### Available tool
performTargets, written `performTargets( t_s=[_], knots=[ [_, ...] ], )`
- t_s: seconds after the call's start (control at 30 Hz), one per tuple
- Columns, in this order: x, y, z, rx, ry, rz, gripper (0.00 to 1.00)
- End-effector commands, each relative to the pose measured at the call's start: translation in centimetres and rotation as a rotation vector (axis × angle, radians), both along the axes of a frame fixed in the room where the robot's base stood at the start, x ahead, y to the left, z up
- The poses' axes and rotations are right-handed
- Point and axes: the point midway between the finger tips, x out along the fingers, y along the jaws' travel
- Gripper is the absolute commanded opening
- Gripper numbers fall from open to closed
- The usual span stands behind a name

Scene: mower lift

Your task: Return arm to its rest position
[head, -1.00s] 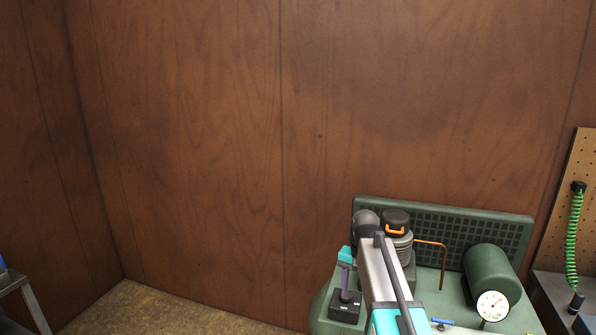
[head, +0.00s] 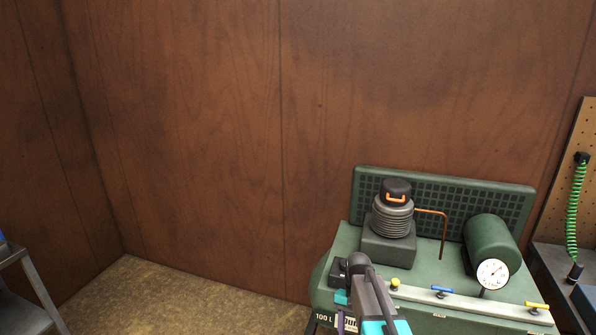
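My arm (head: 372,300) rises from the bottom edge in front of the green compressor (head: 440,277). My gripper (head: 340,321) is at the arm's far end, low in the picture, with a teal part and a purple part below it. It is near the compressor's front left corner and seems to be clear of it. Its fingertips are too small and partly hidden, so I cannot tell whether it is open or shut. I see nothing held in it. A small black box (head: 337,272) on the compressor's left top is partly behind my arm.
The compressor carries a ribbed pump head (head: 391,217) with a black and orange cap, a copper pipe (head: 443,238), a green cylinder (head: 490,242), a gauge (head: 492,273) and coloured valves. A bench with a green coiled hose (head: 575,205) is right. Open floor (head: 180,300) lies left.

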Motion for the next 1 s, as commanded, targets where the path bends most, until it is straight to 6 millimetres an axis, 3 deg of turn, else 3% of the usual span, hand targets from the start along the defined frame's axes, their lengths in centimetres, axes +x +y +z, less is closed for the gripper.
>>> performTargets(
  t_s=[0.03,0.1,0.4,1.0],
  knots=[
    [-1.2,0.0,-2.0,0.001,0.02,0.003,0.55],
    [-2.6,0.1,-4.0,0.003,0.043,0.009,0.55],
    [-8.8,0.2,-12.0,0.015,0.132,0.041,0.55],
    [-22.9,0.4,-24.8,0.065,0.274,0.15,0.55]
  ],
)
